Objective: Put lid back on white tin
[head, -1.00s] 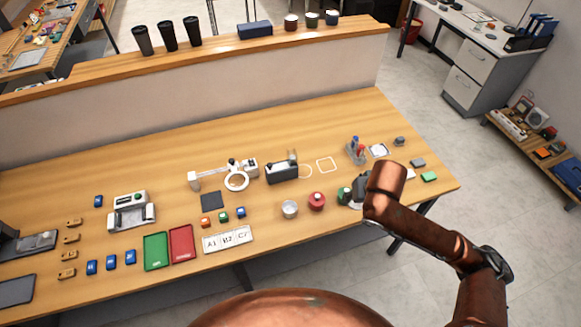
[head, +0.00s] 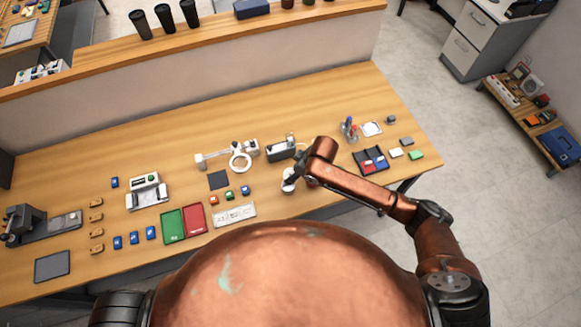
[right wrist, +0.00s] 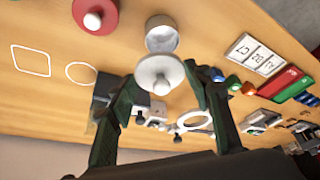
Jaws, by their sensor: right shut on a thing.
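The white lid (right wrist: 158,68) is a round disc with a knob, held between the fingertips of my right gripper (right wrist: 160,76) in the right wrist view. The white tin (right wrist: 162,38) stands open on the table just beyond the lid, its grey inside showing. The lid looks apart from the tin in that view; their height gap is hard to judge. In the head view my right gripper (head: 294,175) is over the white tin (head: 287,186) and partly hides it; the lid is not clear there. My left gripper is not in view.
A white circle outline (right wrist: 82,72) marks bare table.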

